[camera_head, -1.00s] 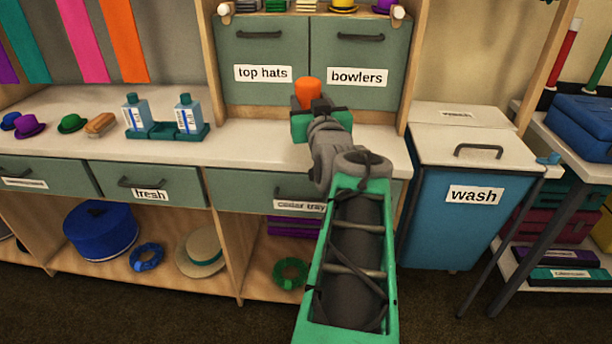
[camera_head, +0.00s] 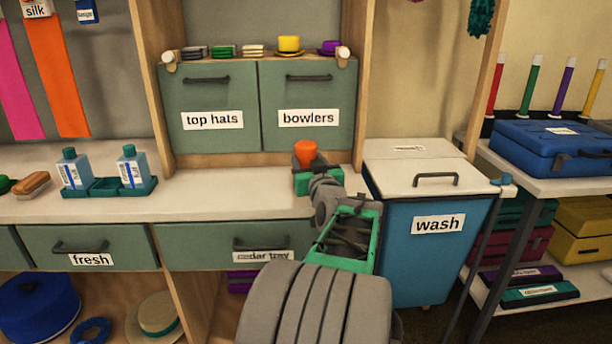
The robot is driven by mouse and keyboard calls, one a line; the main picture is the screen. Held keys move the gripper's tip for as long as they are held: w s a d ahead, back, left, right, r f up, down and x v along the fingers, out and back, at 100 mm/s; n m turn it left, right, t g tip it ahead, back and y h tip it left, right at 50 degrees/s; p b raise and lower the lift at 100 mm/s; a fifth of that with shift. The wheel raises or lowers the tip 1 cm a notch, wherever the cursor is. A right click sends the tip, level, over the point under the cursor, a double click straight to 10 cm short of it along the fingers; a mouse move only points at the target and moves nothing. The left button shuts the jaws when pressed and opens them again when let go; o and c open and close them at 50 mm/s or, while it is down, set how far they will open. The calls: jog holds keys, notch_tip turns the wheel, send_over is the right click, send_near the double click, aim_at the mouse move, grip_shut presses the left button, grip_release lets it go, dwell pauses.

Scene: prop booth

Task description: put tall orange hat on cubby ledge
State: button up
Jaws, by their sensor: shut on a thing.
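The orange hat (camera_head: 306,151) shows as a small orange cylinder at the end of my arm. My gripper (camera_head: 305,166) is shut on it and holds it in front of the lower edge of the cubby, above the counter. The hat's lower part and brim are hidden by the gripper. The cubby ledge (camera_head: 222,61) is the wooden shelf on top of the two green doors marked "top hats" and "bowlers". Several flat hats lie on its left part, with a yellow hat (camera_head: 289,46) and a purple hat (camera_head: 328,47) on its right.
The white counter (camera_head: 235,195) is clear between the teal bottle tray (camera_head: 112,187) and my arm. A blue wash bin (camera_head: 430,250) with a handled lid stands right of the counter. Wooden posts (camera_head: 357,90) flank the cubby.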

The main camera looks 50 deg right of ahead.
notch_tip(320, 180, down, 3)
jog(key=shift+r+b, duration=0.1)
jog(key=shift+b, duration=0.3)
jog(key=shift+a, duration=0.1)
jog(key=shift+f, duration=0.25)
jog(key=o, duration=1.3)
jog(key=shift+r, duration=0.1)
jog(key=shift+r, duration=0.3)
jog(key=shift+p+v, duration=0.65)
jog(key=shift+v, duration=5.3)
